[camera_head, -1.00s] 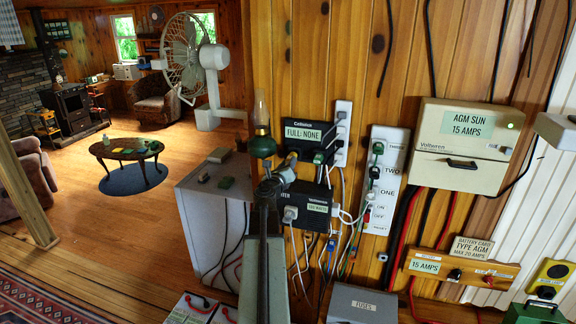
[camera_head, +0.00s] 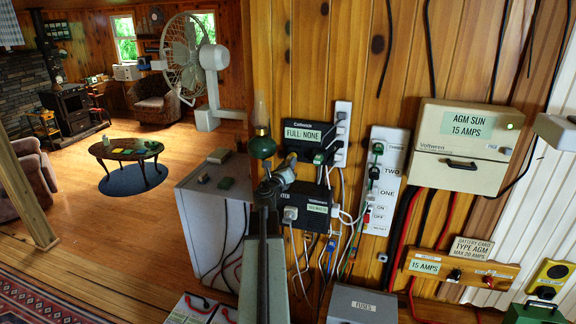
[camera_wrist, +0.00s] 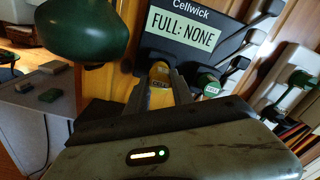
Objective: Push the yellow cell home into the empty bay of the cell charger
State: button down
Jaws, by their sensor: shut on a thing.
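The cell charger (camera_wrist: 205,28) is a dark box on the wall, marked Cellwick and "FULL: NONE". It also shows in the head view (camera_head: 308,135). The yellow cell (camera_wrist: 160,94) is at the charger's lower left in the wrist view. My gripper (camera_wrist: 161,76) is shut on the yellow cell, with a grey finger on each side. The cell's far end is at the charger's underside; how deep it sits in a bay is hidden. A green-topped cell (camera_wrist: 208,84) stands in the bay to its right.
A green lamp (camera_head: 262,146) with a glass chimney stands close to the left of my gripper; its green body (camera_wrist: 85,28) looms in the wrist view. A power strip (camera_head: 342,135) and cables crowd the right. A second black box (camera_head: 305,207) is below. A grey cabinet (camera_head: 205,215) stands left.

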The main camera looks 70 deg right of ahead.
jog(key=shift+w+d, duration=0.1)
jog(key=shift+d, duration=1.75)
jog(key=c, duration=1)
grip_release()
jog(key=shift+c, duration=0.2)
jog(key=a, duration=0.7)
jog(key=shift+s+a, duration=0.2)
jog(key=shift+a, duration=0.2)
